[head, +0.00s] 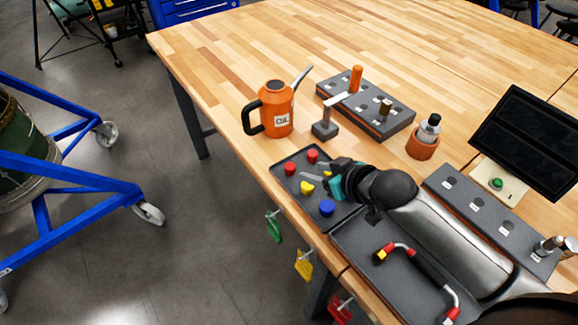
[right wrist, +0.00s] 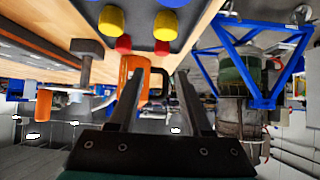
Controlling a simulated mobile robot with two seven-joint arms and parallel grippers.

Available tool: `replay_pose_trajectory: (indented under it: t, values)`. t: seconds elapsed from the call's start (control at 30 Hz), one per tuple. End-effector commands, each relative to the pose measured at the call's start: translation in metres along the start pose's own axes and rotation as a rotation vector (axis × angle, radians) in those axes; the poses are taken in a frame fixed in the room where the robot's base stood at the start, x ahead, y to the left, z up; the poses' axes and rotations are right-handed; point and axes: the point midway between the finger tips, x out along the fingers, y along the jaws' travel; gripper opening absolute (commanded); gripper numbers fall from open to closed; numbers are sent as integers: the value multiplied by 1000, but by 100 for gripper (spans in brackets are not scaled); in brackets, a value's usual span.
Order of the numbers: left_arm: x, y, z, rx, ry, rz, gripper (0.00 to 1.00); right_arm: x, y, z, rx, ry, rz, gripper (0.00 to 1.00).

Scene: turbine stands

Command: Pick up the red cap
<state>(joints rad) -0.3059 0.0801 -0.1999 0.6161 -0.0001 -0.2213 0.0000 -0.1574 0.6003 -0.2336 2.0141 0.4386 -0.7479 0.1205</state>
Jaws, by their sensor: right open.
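Two red caps stand on a dark grey tray (head: 336,219) at the table's front edge: one red cap (head: 291,168) at its left side and another red cap (head: 312,156) at the back. In the right wrist view the red caps (right wrist: 123,44) (right wrist: 161,48) appear beyond the fingers, near the top. My right gripper (head: 310,172) reaches in from the right over the tray, its fingers apart and pointing left towards the red caps. Nothing shows between the fingers (right wrist: 163,73). Whether they touch a cap I cannot tell. My left gripper is out of view.
A yellow cap (head: 307,188) and a blue cap (head: 327,208) share the tray. A tray with a red-ended handle (head: 425,270) lies under my right arm.

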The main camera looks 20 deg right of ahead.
Motion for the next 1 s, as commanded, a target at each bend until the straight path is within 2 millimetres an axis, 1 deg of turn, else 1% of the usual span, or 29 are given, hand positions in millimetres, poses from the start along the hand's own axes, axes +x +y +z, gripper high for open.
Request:
replay_pose_trajectory:
  t: [0.03,0.1,0.3,0.4,0.53,0.67,0.9,1.0]
  values:
    - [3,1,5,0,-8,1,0,11,0,0,1,2,0,49]
    - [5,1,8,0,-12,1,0,23,0,0,2,1,1,49]
    - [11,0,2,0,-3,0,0,53,0,0,1,0,0,49]
    - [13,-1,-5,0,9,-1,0,62,0,0,-1,0,1,49]
    - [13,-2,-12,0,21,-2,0,67,-1,0,-1,-1,0,49]
    - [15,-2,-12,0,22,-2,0,75,-2,0,0,-1,0,49]
    - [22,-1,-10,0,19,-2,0,106,-4,0,0,0,0,49]
    - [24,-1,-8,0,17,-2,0,114,-4,0,-2,-1,0,49]
